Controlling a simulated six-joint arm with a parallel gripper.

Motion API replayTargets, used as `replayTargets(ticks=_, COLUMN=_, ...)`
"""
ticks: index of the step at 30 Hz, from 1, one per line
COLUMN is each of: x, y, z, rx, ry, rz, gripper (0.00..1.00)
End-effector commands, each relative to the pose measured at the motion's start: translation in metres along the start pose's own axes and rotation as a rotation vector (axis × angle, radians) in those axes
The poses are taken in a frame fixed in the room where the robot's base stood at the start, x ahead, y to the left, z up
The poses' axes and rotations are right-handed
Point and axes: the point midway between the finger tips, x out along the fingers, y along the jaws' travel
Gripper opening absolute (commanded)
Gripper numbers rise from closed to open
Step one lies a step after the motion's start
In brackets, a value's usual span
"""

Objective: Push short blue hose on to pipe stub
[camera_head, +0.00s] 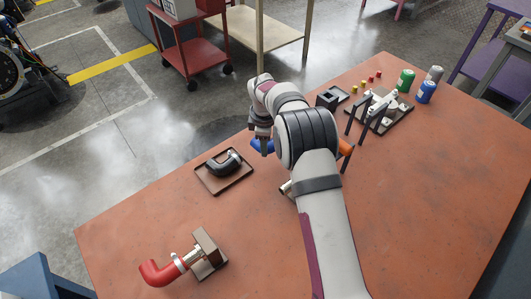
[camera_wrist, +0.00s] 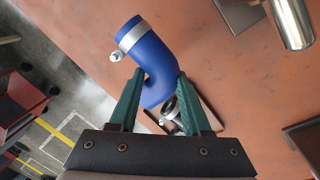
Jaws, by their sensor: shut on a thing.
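The short blue hose (camera_wrist: 152,62) is a bent tube with a metal clamp (camera_wrist: 132,34) round its far end. My gripper (camera_wrist: 160,82) is shut on it, with one green finger on each side of its near part. In the head view the blue hose (camera_head: 262,147) shows below my gripper, above the table beside the arm. A bare metal pipe stub (camera_wrist: 292,22) is at the upper right in the wrist view, apart from the hose. In the head view the pipe stub (camera_head: 286,188) is mostly hidden behind my arm.
A black hose (camera_head: 224,162) lies in a brown tray (camera_head: 207,184) left of my gripper. A red hose (camera_head: 160,272) sits on another stub with a brown block (camera_head: 208,246) at the front left. A rack (camera_head: 378,108) and cans (camera_head: 426,91) stand at the back right.

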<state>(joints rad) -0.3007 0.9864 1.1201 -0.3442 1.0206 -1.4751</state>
Motion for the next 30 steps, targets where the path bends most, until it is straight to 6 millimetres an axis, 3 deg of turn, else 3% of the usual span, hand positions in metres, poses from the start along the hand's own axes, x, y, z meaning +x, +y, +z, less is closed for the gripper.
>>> replayTargets(ticks=3, x=-0.028, y=0.006, z=0.0, rx=0.001, ry=0.001, rz=0.003, gripper=0.0)
replayTargets(ticks=8, x=-0.041, y=-0.01, z=-0.006, rx=-0.004, ry=-0.011, rz=0.0, gripper=0.0)
replayTargets(ticks=11, x=-0.035, y=-0.046, z=-0.015, rx=-0.01, ry=-0.026, rz=0.001, gripper=0.0)
replayTargets(ticks=18, x=-0.025, y=-0.155, z=-0.024, rx=-0.016, ry=-0.017, rz=0.009, gripper=0.0)
replayTargets(ticks=21, x=-0.025, y=-0.183, z=-0.021, rx=0.002, ry=-0.008, rz=0.006, gripper=0.0)
replayTargets(ticks=25, x=-0.025, y=-0.201, z=-0.016, rx=0.028, ry=-0.001, rz=0.002, gripper=0.0)
replayTargets(ticks=30, x=-0.023, y=-0.197, z=-0.01, rx=0.034, ry=0.0, rz=0.002, gripper=0.0)
